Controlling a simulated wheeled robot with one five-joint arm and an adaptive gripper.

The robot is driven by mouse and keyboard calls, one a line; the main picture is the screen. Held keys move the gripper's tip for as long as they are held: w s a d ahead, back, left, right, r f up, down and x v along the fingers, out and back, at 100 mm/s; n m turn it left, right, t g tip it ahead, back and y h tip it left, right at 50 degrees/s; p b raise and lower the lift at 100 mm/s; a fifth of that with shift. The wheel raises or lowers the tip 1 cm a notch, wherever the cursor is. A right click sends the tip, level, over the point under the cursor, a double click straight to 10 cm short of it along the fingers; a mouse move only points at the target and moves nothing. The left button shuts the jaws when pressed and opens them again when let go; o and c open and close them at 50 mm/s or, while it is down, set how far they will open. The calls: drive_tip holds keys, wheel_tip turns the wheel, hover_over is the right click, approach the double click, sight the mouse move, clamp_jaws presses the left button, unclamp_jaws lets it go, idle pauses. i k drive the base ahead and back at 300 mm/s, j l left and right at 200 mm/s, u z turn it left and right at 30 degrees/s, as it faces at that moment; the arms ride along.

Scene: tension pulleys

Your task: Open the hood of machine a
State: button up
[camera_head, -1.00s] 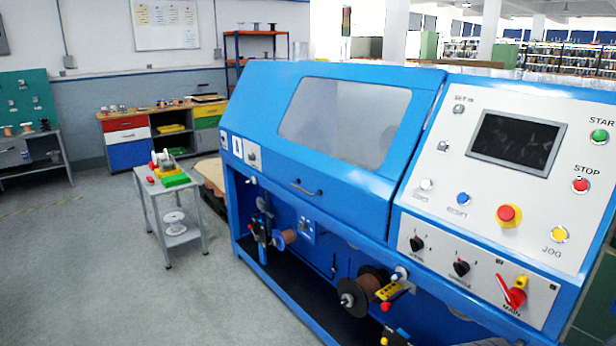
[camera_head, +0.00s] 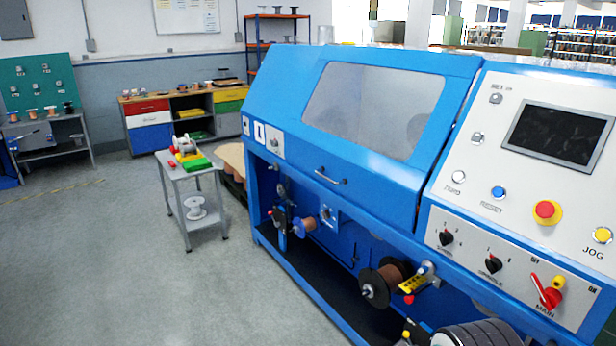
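The blue machine (camera_head: 390,215) stands at the centre and right. Its blue hood (camera_head: 285,110) is closed and has a clear window (camera_head: 372,108). A small dark handle (camera_head: 331,176) sits on the hood's lower front. I see no label that tells which machine this is. My gripper is not in view. A dark ribbed part (camera_head: 478,335) shows at the bottom edge, and I cannot tell whether it is mine.
The control panel (camera_head: 520,165) has buttons and a red main switch (camera_head: 546,292). Copper spools (camera_head: 390,278) sit in the machine's open lower bay. A small grey cart (camera_head: 187,180) stands left of it. The floor (camera_head: 120,270) at left is clear.

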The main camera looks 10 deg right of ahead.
sight(391, 189)
drive_tip(key=i+j+u, duration=0.3)
drive_tip(key=i, duration=0.15)
drive_tip(key=i+j+u, duration=0.15)
drive_tip(key=i+u, duration=0.15)
drive_tip(key=i, duration=0.2)
drive_tip(key=i+u, duration=0.35)
drive_tip(key=i, duration=0.15)
drive_tip(key=i+z, duration=0.15)
drive_tip(key=i, duration=0.3)
drive_tip(key=i+j+z, duration=0.2)
drive_tip(key=i, duration=0.2)
drive_tip(key=i+j+z, duration=0.15)
drive_tip(key=i, duration=0.3)
drive_tip(key=i+j+z, duration=0.2)
drive_tip(key=i, duration=0.2)
drive_tip(key=i+j+z, duration=0.55)
drive_tip(key=i+j, duration=0.25)
